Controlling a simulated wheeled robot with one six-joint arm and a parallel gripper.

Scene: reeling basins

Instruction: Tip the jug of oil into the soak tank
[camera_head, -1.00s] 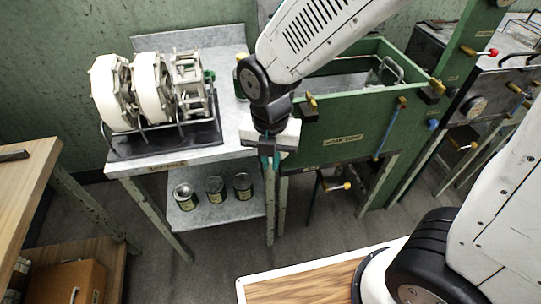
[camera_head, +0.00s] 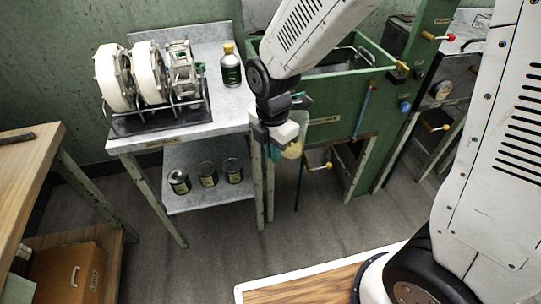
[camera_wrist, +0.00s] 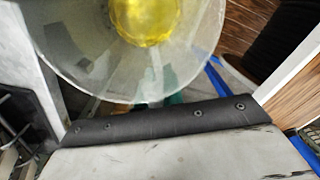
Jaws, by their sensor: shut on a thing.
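The jug of oil (camera_head: 293,149) is a translucent vessel with a yellowish tint, partly hidden behind my gripper (camera_head: 278,148) in the head view. My gripper is shut on it. In the wrist view the jug (camera_wrist: 80,62) is a wide, clear round shape with yellow oil (camera_wrist: 145,18) inside, close to the gripper's dark-edged jaw. The soak tank (camera_head: 345,92) is a green open-topped box on legs, with a lifting handle showing inside. The jug hangs in front of the tank's near left side, below its rim and outside it.
A metal bench (camera_head: 222,108) left of the tank carries white reels (camera_head: 150,78) in a rack and a dark yellow-capped bottle (camera_head: 231,70). Several tins (camera_head: 207,174) stand on its lower shelf. Valves (camera_head: 402,67) stick out at the tank's right. Open floor lies in front.

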